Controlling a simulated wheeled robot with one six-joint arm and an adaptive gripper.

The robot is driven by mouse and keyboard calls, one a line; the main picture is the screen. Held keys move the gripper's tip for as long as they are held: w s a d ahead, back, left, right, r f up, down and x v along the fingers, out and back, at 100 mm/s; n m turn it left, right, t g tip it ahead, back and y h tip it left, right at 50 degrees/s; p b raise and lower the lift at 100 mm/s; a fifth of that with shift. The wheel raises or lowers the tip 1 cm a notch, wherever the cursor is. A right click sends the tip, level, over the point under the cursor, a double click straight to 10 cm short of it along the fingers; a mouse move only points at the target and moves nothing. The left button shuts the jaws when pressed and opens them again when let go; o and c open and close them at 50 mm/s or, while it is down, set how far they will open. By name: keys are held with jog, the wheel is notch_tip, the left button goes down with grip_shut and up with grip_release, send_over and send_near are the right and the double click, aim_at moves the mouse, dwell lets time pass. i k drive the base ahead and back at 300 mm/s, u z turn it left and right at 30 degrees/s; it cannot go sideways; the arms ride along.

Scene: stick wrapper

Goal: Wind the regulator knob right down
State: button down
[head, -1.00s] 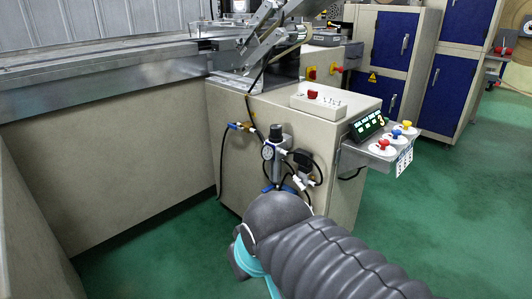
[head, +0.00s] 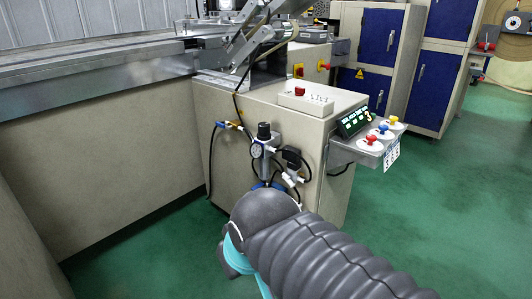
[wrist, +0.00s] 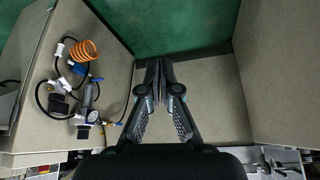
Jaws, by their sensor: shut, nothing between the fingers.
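The regulator knob (head: 264,130) is a small black cap on top of the air regulator, on the front face of the beige machine cabinet. A round white pressure gauge (head: 256,150) sits just below it. In the wrist view the regulator is at the left, with its black knob (wrist: 92,116) and gauge (wrist: 82,133). My gripper (wrist: 160,78) is shut and empty, well apart from the regulator and to its right in that view.
Black hoses and fittings surround the regulator, and an orange coiled hose (wrist: 82,50) shows in the wrist view. A button console (head: 368,142) juts out to the right. A long beige machine wall (head: 100,170) stands left. Green floor (head: 420,230) is free at right.

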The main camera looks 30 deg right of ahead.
aim_at(264, 127)
jog(key=u, duration=0.05)
jog(key=k, duration=0.55)
jog(key=z, duration=0.65)
jog(key=i, duration=1.25)
jog(key=u, duration=0.45)
